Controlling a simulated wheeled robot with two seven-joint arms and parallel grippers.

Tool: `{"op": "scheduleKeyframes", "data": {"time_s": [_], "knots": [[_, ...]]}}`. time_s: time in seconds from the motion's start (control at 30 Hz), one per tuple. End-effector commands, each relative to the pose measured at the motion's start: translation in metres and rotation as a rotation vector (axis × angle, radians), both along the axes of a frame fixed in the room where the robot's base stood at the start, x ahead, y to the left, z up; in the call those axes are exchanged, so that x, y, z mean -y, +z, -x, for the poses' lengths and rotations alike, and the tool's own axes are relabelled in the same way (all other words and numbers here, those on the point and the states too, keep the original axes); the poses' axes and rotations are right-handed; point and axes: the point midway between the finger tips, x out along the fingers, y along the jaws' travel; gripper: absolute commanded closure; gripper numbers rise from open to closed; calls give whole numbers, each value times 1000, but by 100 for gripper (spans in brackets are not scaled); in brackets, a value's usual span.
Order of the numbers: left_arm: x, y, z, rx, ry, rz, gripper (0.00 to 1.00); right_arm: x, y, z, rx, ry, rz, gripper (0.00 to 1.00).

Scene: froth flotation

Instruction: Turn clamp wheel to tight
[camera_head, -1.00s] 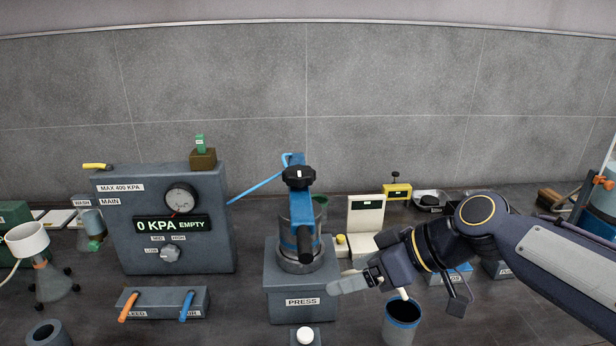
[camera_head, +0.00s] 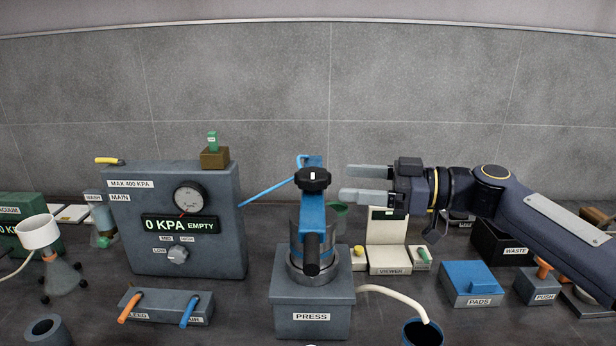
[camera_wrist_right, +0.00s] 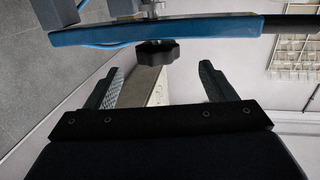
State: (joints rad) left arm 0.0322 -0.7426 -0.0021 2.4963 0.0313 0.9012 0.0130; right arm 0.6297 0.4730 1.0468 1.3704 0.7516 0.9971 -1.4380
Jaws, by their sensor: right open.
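The black clamp wheel (camera_head: 313,179) sits on top of the blue clamp frame (camera_head: 314,215) of the press (camera_head: 312,293). A small white mark shows on the wheel. My right gripper (camera_head: 342,183) is open and empty, to the right of the wheel and pointing left at about its height. In the right wrist view the wheel (camera_wrist_right: 157,53) is ahead of the two spread fingers (camera_wrist_right: 158,82), roughly between their lines and apart from them. My left gripper is in neither view.
A grey panel (camera_head: 172,249) reading 0 KPA EMPTY stands left of the press. A viewer box (camera_head: 388,256) is below my right gripper. A blue PADS box (camera_head: 470,281) and a blue-rimmed cup (camera_head: 423,333) are at the right. A hose curves beside the press.

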Motion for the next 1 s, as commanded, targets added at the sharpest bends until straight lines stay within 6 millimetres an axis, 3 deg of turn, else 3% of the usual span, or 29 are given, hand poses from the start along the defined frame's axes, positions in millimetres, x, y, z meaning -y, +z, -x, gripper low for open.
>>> {"op": "scheduleKeyframes", "data": {"time_s": [0.13, 0.6, 0.93, 1.0], "knots": [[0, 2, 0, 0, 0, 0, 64, -4, 6, -5, 20, 4, -29, 23], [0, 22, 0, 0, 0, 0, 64, -68, 6, -18, 18, 2, -25, 23], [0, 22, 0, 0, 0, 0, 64, -73, 4, -19, 18, 1, -25, 23], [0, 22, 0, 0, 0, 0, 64, -73, 4, -19, 18, 1, -25, 29]]}}
